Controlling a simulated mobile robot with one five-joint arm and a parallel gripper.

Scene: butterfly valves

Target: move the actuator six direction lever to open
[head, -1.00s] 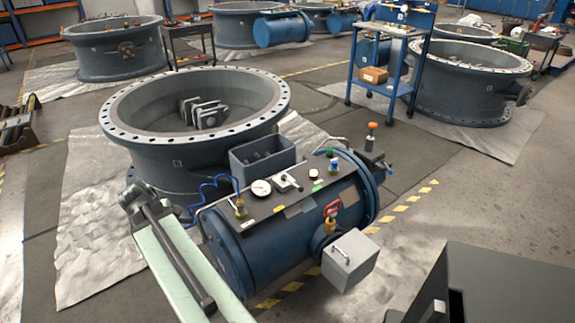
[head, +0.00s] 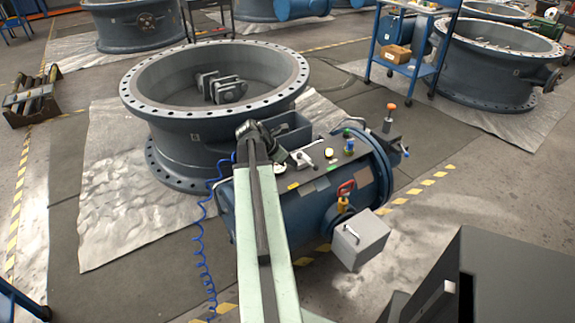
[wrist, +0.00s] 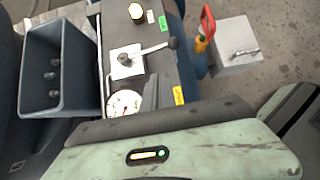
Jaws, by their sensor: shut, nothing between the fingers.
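The blue actuator cylinder (head: 325,205) lies beside the big valve ring, with a dark panel along its top. On the panel a silver direction lever (head: 308,157) sits on a white plate. My gripper (head: 283,156) hangs over the panel's left part, just left of the lever. In the wrist view my dark gripper fingers (wrist: 151,92) are shut and empty, below the lever and right of the round gauge (wrist: 124,103). They appear apart from the lever. My arm hides the panel's left end in the head view.
A grey open box (wrist: 55,70) stands left of the panel. A red-handled valve (head: 345,188) and a grey box (head: 359,238) stick out from the cylinder's front side. The large valve ring (head: 215,110) is behind. A blue hose (head: 203,240) hangs at the left.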

